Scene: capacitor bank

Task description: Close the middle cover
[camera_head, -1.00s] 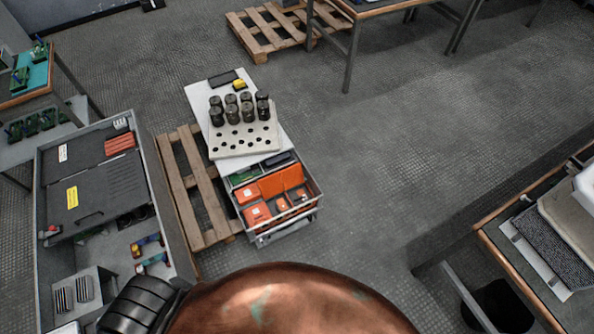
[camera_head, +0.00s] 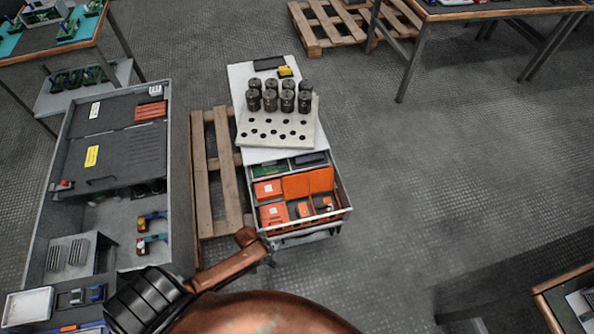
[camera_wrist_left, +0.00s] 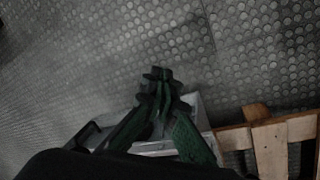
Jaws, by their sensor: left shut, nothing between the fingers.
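The orange covers lie in the open drawer (camera_head: 300,231) of the white-topped cart. A larger orange panel (camera_head: 308,183) at the back appears to stand raised. Flat orange covers (camera_head: 268,191) and (camera_head: 272,214) are at its left and front left. Small orange parts (camera_head: 304,209) show in open compartments beside them. I cannot tell for sure which is the middle cover. My left gripper (camera_head: 270,259) is shut and empty, just outside the drawer's front left corner, and looks small and dark there. In the left wrist view its green fingers (camera_wrist_left: 160,78) meet above a grey edge. My right gripper is out of view.
Dark cylinders (camera_head: 280,97) stand on a holed white plate (camera_head: 275,131) on the cart. A wooden pallet (camera_head: 211,165) lies left of it. A grey cabinet (camera_head: 69,143) with dark panels stands further left. Floor (camera_head: 420,170) right of the cart is clear.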

